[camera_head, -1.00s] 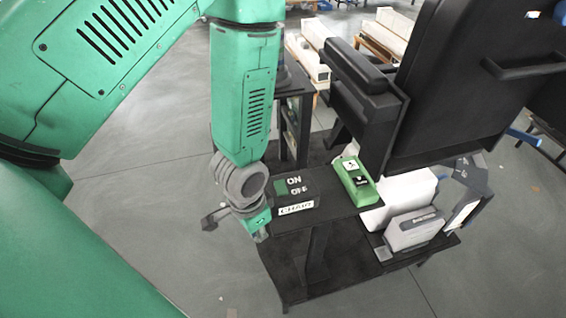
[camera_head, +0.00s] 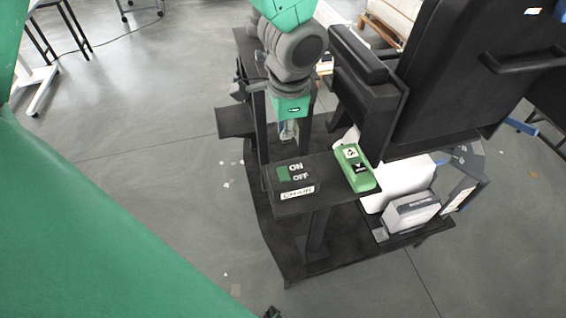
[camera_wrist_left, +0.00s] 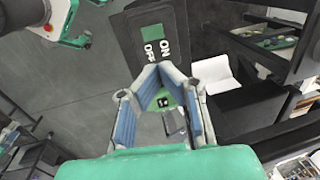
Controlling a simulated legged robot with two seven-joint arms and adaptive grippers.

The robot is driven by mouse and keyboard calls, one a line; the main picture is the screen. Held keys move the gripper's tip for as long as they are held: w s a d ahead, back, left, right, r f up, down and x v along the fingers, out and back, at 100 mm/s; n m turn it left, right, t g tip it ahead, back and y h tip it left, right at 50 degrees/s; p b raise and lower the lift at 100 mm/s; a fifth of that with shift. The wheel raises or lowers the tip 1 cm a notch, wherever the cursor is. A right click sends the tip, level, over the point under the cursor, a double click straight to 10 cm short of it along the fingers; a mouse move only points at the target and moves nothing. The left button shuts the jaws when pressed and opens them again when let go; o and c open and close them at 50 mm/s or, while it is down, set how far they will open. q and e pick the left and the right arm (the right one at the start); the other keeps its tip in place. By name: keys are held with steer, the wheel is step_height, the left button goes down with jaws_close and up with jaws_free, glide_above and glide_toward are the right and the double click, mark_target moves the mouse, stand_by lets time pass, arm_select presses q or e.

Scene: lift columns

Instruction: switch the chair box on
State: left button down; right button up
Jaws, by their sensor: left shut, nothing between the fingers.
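The chair box (camera_head: 281,188) is a dark panel with a green switch patch (camera_head: 283,174), ON and OFF lettering and a white CHAIR label (camera_head: 297,193). It sits at the left end of a black shelf beside the chair. My left gripper (camera_head: 288,133) is shut and empty, pointing down beyond the far edge of the panel in the head view. In the left wrist view the closed fingertips (camera_wrist_left: 160,68) appear just below the OFF lettering of the panel (camera_wrist_left: 131,24). I cannot tell whether they touch it.
A green box (camera_head: 354,168) with black and white buttons is on the same shelf, right of the panel. The black chair (camera_head: 440,80) rises close behind on the right. A grey unit (camera_head: 412,214) stands on the lower base. Grey floor at the left is open.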

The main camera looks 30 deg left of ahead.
mark_target(284, 175)
arm_select(q)
steer(key=f, duration=0.4)
steer(key=w+a+f, duration=0.1)
steer(key=f, duration=0.8)
steer(key=shift+w+a+f, duration=0.25)
steer(key=shift+a+f, duration=0.05)
steer(key=shift+f, duration=0.05)
steer(key=shift+f+g+h+p, duration=0.15)
steer(key=shift+g+h+p, duration=0.15)
steer(key=shift+f, duration=0.1)
steer(key=shift+s, duration=0.1)
steer(key=shift+s+d+r+p, duration=0.3)
steer(key=shift+s+d, duration=0.15)
steer(key=shift+d, duration=0.15)
